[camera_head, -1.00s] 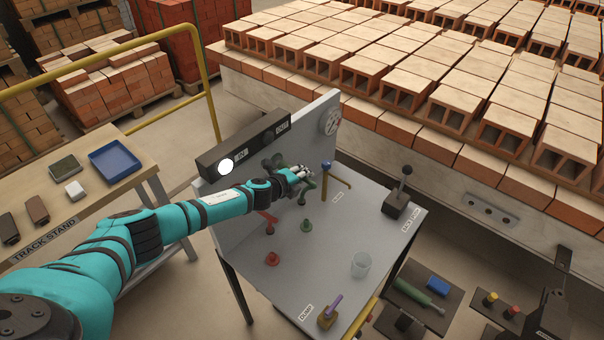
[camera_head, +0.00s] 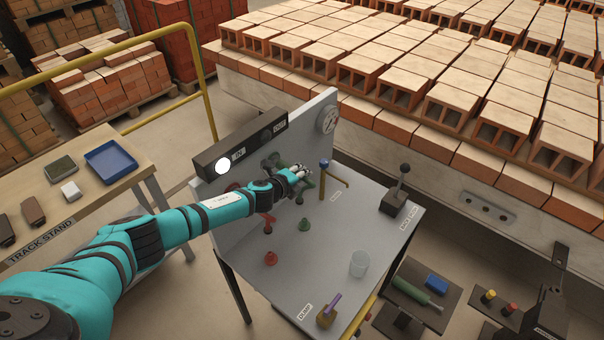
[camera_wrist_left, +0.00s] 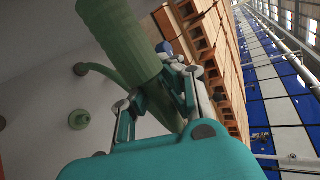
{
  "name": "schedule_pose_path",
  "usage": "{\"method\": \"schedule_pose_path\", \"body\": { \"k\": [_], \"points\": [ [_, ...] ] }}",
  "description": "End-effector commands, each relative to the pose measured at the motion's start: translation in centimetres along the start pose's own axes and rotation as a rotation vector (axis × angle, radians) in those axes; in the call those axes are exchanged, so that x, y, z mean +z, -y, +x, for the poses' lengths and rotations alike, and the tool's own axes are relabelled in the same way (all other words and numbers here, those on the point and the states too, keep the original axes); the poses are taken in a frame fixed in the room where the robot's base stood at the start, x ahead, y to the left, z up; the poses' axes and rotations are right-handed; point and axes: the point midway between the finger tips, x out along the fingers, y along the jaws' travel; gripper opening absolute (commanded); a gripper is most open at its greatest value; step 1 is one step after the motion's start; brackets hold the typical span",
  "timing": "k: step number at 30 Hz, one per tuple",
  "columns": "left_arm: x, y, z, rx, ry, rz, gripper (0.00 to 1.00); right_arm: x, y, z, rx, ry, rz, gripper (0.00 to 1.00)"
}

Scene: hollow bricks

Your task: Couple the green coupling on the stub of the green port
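My left gripper (camera_head: 300,175) is beside the upright grey panel, above the bench top. In the left wrist view its fingers (camera_wrist_left: 158,108) lie on either side of a thick green cylinder, which looks like the green coupling (camera_wrist_left: 135,55), and appear shut on it. The coupling slants across that view; its far end leaves the top edge. In the head view the fingers mostly hide it. My right gripper is not in view.
A green cap-like piece (camera_head: 305,224) and a red one (camera_head: 271,258) stand on the bench. A red fitting (camera_head: 267,220) is near the panel. A blue-topped post (camera_head: 324,165), black lever (camera_head: 399,190) and clear cup (camera_head: 359,264) stand farther right.

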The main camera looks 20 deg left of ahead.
Motion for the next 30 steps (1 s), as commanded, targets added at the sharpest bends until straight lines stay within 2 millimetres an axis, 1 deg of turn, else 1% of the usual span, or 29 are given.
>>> {"method": "schedule_pose_path", "body": {
  "k": [24, 26, 30],
  "points": [
    [1.7, -0.3, 0.2, 0.0, 0.001, 0.0, 0.0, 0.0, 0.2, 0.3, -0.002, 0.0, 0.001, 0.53],
    [1.7, -0.3, 0.2, -0.001, 0.0, 0.0, 0.07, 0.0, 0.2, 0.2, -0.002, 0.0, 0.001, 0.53],
    [1.6, -0.3, 0.2, -0.001, 0.0, 0.0, 0.25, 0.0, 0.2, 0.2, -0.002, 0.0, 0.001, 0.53]
  ]
}}
